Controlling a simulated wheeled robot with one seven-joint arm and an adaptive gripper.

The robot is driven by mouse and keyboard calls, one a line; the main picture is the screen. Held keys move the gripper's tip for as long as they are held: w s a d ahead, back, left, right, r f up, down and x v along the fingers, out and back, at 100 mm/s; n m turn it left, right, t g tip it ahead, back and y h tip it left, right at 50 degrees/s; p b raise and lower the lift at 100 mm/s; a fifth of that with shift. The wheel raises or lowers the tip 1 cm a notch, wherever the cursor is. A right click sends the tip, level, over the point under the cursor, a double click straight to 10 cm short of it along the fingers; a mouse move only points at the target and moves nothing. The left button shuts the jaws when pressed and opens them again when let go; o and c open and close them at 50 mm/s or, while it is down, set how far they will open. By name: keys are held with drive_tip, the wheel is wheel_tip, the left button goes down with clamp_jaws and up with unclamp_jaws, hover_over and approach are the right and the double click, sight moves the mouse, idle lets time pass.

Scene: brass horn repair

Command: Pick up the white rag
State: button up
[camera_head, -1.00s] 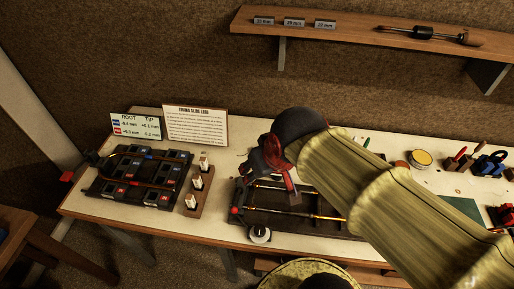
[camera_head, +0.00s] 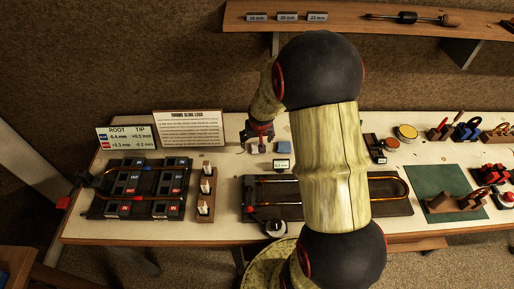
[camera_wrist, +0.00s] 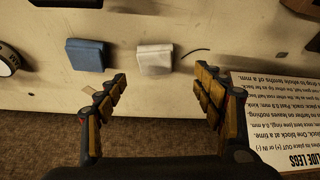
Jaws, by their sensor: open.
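The white rag (camera_wrist: 154,60) is a small folded square lying flat on the pale bench top. In the wrist view it sits between and just beyond my two fingertips, apart from them. My gripper (camera_wrist: 161,77) is open and empty, with its fingers spread wider than the rag. In the head view my gripper (camera_head: 260,137) is over the back of the bench, and the rag is hard to make out against the pale surface there.
A folded blue rag (camera_wrist: 86,54) lies beside the white one; it also shows in the head view (camera_head: 285,147). The printed slide legs card (camera_wrist: 276,118) stands near my right finger. A thin dark curved piece (camera_wrist: 195,52) lies right of the white rag.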

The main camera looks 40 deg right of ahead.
sight(257, 144)
drive_tip(key=x, duration=0.4)
drive_tip(key=b+x, duration=0.1)
drive_tip(key=x, duration=0.1)
drive_tip(key=shift+s+d, duration=0.1)
drive_tip(key=shift+d, duration=0.2)
drive_tip(key=shift+c, duration=1.1)
drive_tip(key=c, duration=0.8)
drive_tip(key=shift+r, duration=0.15)
